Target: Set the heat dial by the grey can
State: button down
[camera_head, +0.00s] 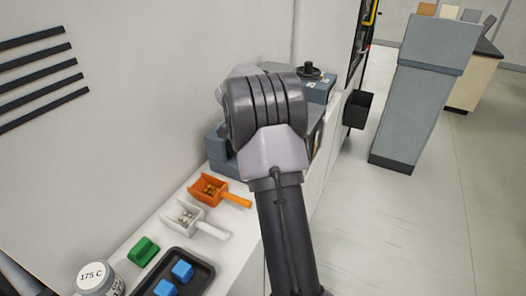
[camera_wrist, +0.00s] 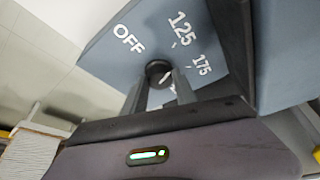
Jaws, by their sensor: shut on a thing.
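The grey can (camera_head: 97,280) stands at the lower left in the head view, and its white lid reads 175 C. In the wrist view the heat dial (camera_wrist: 158,70) is a small dark round knob on a blue-grey panel (camera_wrist: 112,62) printed OFF, 125 and 175. My gripper (camera_wrist: 160,78) is shut on the dial, with its two fingers at the knob's sides. A small white mark shows by the knob between the fingers, but I cannot tell which setting it points to. In the head view my arm hides my fingers.
An orange scoop (camera_head: 207,190), a white scoop (camera_head: 184,217), a green block (camera_head: 144,251) and a dark tray (camera_head: 205,276) with blue blocks line the white counter. A black knob (camera_head: 310,71) tops a blue-grey box behind my wrist. Open floor lies at the right.

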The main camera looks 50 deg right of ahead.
jog(key=m+p, duration=0.1)
jog(key=m, duration=0.1)
jog(key=m+g+p, duration=0.1)
jog(key=m+g+y+p, duration=0.1)
jog(key=m, duration=0.1)
jog(key=shift+w+r+m, duration=0.15)
jog(key=shift+w+m, duration=0.1)
jog(key=shift+m, duration=0.05)
jog(key=m+p, duration=0.2)
jog(key=m+g+y+p, duration=0.1)
jog(key=m+p, duration=0.1)
jog(key=shift+w+d+m, duration=0.1)
jog(key=shift+d+m, duration=0.1)
jog(key=shift+m, duration=0.1)
jog(key=shift+p, duration=0.3)
jog(key=c, duration=1)
grip_release()
jog(key=shift+g, duration=0.3)
jog(key=shift+o, duration=0.2)
jog(key=p+v, duration=0.6)
jog(key=v, duration=0.5)
jog(key=shift+r, duration=0.35)
